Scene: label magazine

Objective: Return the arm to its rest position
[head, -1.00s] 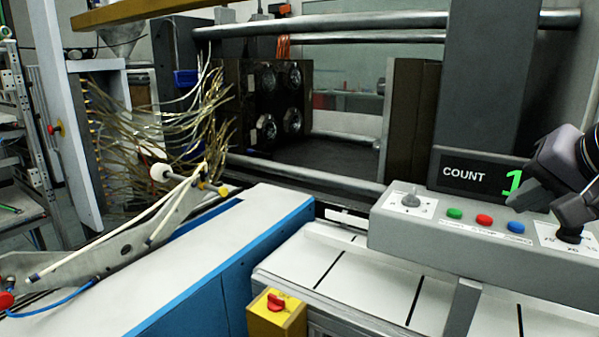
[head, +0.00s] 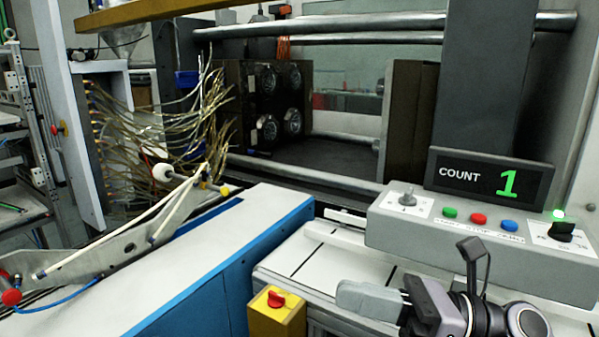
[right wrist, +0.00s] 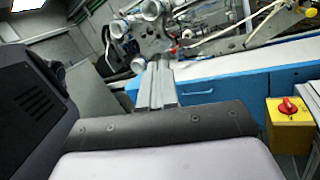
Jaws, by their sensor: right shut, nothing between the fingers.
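My right gripper (head: 345,296) is at the lower right of the head view, low in front of the grey control box (head: 390,228) and above the white slatted surface (head: 325,262). Its fingers are together and hold nothing. In the right wrist view the closed fingers (right wrist: 160,66) point away, towards the blue and white bench. The gripper is apart from the black knob (head: 562,231) at the box's right end. A green lamp (head: 558,213) above that knob is lit. My left gripper is not in view.
A display (head: 490,181) reads COUNT 1. Green, red and blue buttons line the box. A yellow box with a red knob (head: 276,299) stands at the front, beside the blue and white bench (head: 240,235). A grey plate with white rods (head: 130,240) is at left.

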